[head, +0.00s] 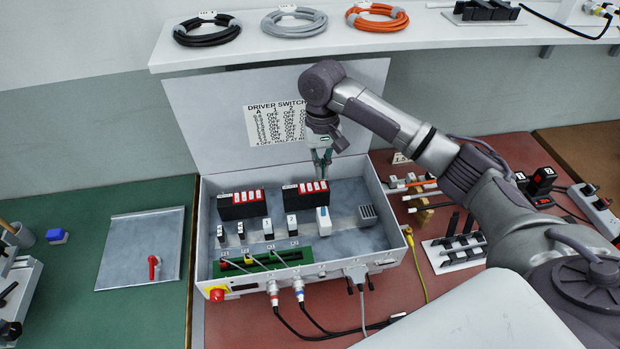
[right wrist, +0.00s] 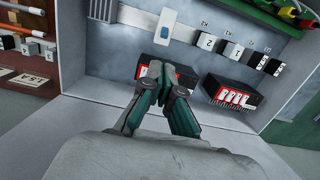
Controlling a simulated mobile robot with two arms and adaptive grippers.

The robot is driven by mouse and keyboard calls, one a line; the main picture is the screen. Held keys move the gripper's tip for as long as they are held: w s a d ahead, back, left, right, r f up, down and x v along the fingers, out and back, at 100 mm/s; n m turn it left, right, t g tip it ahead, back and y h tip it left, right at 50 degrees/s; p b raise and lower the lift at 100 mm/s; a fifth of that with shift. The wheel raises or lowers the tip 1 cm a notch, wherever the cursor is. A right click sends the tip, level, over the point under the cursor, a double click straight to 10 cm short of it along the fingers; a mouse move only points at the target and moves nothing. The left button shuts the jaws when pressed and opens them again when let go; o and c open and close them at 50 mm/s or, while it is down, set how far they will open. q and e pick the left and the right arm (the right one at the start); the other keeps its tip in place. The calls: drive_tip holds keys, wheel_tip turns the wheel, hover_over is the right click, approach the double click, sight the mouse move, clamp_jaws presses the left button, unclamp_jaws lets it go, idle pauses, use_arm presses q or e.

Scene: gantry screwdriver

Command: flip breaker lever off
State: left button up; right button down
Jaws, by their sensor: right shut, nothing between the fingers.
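A white breaker module with a blue part (head: 323,221) stands in the open grey control box (head: 350,246), right of the numbered white modules. In the right wrist view this breaker (right wrist: 168,22) is on the rail above my fingertips; which way its lever sits is too small to tell. My right gripper (head: 321,166) hangs over the back of the box, behind the breaker, with its fingers pointing down. It is shut and empty, and apart from the breaker. The right wrist view shows the fingertips (right wrist: 162,72) together, close to one black-and-red switch block (right wrist: 150,67). My left gripper is not in view.
Two black-and-red switch blocks stand at the back, the left one (head: 242,204) and the right one (head: 305,195). A grey vented block (head: 367,215) is right of the breaker. The raised lid (head: 210,120) stands behind. A red knob (head: 217,294) and cables are in front.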

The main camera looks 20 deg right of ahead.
hover_over(323, 212)
drive_tip(key=w+d, duration=0.1)
drive_tip(key=w, duration=0.2)
wheel_tip(323, 212, down, 5)
drive_tip(key=f, duration=0.2)
drive_tip(key=f+p, duration=0.1)
drive_tip(key=shift+s+f, duration=0.2)
drive_tip(key=shift+f, duration=0.7)
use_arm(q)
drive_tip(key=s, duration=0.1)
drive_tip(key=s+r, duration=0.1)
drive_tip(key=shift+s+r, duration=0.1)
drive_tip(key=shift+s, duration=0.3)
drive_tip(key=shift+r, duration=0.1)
